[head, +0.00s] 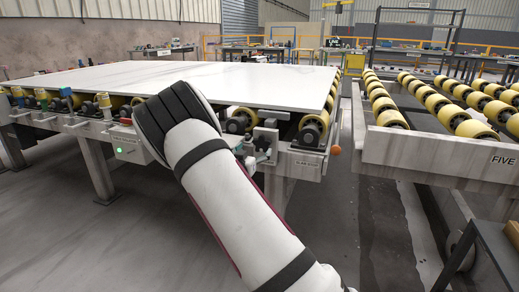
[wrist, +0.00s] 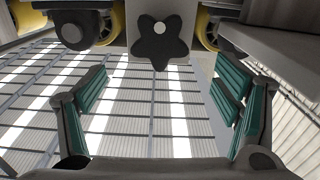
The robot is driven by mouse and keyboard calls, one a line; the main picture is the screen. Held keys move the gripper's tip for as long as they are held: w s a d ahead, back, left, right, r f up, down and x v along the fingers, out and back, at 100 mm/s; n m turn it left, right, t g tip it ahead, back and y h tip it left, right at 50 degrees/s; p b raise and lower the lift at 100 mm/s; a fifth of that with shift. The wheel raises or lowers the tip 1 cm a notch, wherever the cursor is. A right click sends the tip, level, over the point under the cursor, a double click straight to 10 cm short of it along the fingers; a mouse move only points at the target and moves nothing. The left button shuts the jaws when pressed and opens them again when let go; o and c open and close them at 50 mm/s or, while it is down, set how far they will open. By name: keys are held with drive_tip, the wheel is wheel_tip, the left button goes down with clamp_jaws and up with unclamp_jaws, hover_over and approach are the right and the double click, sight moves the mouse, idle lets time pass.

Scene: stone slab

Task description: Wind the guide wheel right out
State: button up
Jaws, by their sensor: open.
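In the wrist view, a dark star-shaped knob (wrist: 160,45) with a pale round centre sits on a light metal plate at the top middle. My gripper (wrist: 162,88) is open, its green-padded fingers spread to the left and right below the knob. Nothing is between the fingers, and they do not touch the knob. In the head view, my gripper (head: 258,152) shows only in part beside my arm, at the front edge of the roller table. My arm hides part of this edge. I cannot tell the guide wheel itself from the yellow rollers nearby.
A large white slab (head: 215,80) lies on the roller table. A second roller conveyor (head: 430,150) marked FIVE stands to the right, across a narrow gap. A dark bench (head: 500,255) is at the lower right. The floor at the lower left is clear.

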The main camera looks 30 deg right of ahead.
sight(261, 143)
drive_tip(key=b+x, duration=0.1)
drive_tip(key=x, duration=0.5)
drive_tip(key=shift+d, duration=0.1)
drive_tip(key=c, duration=1.2)
